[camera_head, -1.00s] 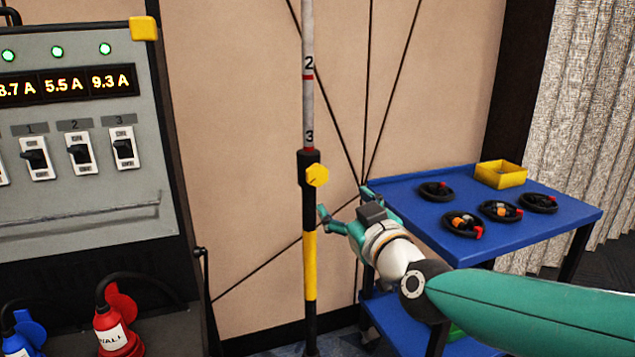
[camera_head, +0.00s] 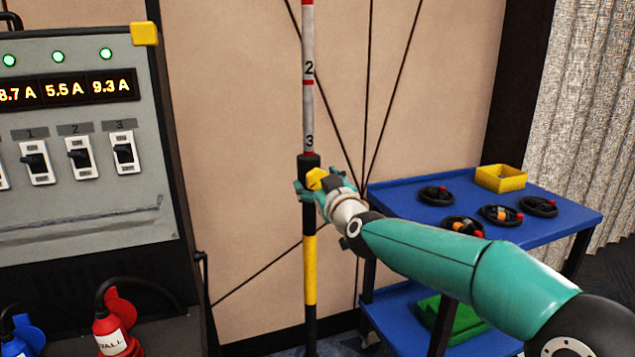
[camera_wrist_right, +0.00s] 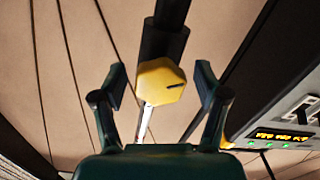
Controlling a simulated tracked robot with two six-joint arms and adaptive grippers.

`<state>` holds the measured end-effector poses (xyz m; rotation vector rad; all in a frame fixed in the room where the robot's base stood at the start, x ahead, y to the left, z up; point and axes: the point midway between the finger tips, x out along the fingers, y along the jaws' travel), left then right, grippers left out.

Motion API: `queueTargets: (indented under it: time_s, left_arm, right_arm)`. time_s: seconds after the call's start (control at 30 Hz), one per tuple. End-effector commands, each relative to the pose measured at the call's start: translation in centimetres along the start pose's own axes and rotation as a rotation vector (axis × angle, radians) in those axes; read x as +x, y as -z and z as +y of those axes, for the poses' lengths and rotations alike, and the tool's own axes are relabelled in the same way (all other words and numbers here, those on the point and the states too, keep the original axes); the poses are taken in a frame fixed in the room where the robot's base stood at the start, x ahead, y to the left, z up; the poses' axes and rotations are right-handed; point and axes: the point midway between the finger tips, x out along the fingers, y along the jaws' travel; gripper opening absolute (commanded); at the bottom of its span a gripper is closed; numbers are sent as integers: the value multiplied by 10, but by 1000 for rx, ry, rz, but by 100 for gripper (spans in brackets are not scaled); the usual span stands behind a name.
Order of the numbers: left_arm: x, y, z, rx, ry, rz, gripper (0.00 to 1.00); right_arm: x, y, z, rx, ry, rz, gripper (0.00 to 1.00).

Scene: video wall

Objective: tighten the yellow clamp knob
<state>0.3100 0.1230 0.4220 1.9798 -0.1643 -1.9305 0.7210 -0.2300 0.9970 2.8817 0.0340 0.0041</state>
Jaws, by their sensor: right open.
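The yellow clamp knob (camera_head: 316,178) sits on the black collar (camera_head: 308,162) of an upright pole. In the right wrist view the knob (camera_wrist_right: 161,82) is a yellow hexagonal shape with a dark line on its face. My right gripper (camera_head: 318,188) is at the knob. In the wrist view its two open fingers (camera_wrist_right: 160,85) stand on either side of the knob, with a gap visible on both sides. My left gripper is not in view.
A grey power panel (camera_head: 90,225) with switches stands at left. A blue cart (camera_head: 560,222) at right carries coiled cables (camera_head: 436,195) and a yellow bin (camera_head: 500,179). Thin dark cables (camera_head: 395,95) run across the wall behind the pole.

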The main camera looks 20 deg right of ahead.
Motion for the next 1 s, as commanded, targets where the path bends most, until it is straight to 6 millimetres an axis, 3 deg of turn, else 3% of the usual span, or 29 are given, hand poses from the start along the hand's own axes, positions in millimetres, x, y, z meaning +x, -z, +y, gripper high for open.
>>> queueTargets:
  time_s: [0.17,0.5,1.0]
  left_arm:
    - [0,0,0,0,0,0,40]
    - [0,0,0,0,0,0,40]
    - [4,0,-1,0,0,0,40]
  right_arm:
    - [0,0,0,0,0,0,70]
    - [0,0,0,0,0,0,13]
    - [0,-1,-1,111,1,-1,13]
